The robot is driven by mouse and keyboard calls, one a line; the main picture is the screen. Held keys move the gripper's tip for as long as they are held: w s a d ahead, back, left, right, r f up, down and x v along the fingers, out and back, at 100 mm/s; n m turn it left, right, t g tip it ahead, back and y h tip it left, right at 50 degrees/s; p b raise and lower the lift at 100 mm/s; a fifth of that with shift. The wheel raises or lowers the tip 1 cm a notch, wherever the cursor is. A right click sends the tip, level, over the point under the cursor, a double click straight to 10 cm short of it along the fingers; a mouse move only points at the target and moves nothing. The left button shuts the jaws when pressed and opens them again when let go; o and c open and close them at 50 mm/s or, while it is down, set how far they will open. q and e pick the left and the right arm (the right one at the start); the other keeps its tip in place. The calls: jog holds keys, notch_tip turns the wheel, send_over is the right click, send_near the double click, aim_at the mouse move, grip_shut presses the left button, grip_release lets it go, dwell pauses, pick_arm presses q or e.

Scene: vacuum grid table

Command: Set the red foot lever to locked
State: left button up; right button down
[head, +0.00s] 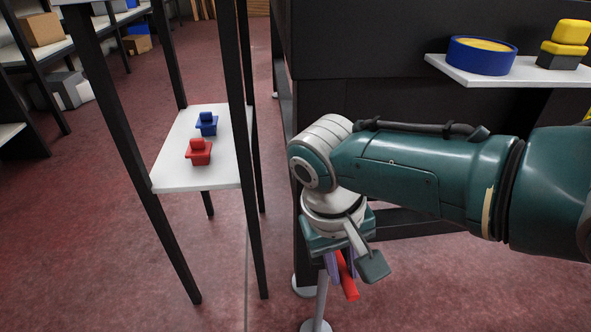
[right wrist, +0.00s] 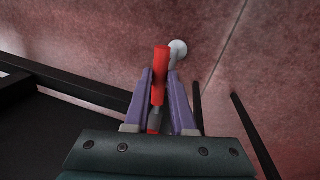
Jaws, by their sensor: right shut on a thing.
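The red foot lever (head: 349,283) is a short red bar low beside the dark bench, pointing down and toward the front in the head view. My right gripper (head: 336,270) reaches down from above with its purple fingers shut on the lever. In the right wrist view the lever (right wrist: 160,75) lies between the fingers of the gripper (right wrist: 161,88), and its red end sticks out past them. My left gripper is not in view.
A grey leg with a round foot (head: 317,325) stands just below the lever. The dark bench (head: 380,115) is behind my right arm. A rack with a white shelf (head: 178,170) holding red and blue parts stands at left. Open floor lies in front.

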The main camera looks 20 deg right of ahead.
jog(key=shift+w+a+m, duration=0.1)
jog(key=shift+a+m, duration=0.4)
jog(key=shift+m, duration=0.3)
jog(key=c, duration=0.8)
grip_release()
jog(key=shift+o, duration=0.2)
notch_tip(320, 180, up, 10)
jog(key=a+p, duration=0.2)
jog(key=p, duration=0.5)
jog(key=shift+w+f, duration=0.15)
jog(key=shift+w, duration=0.1)
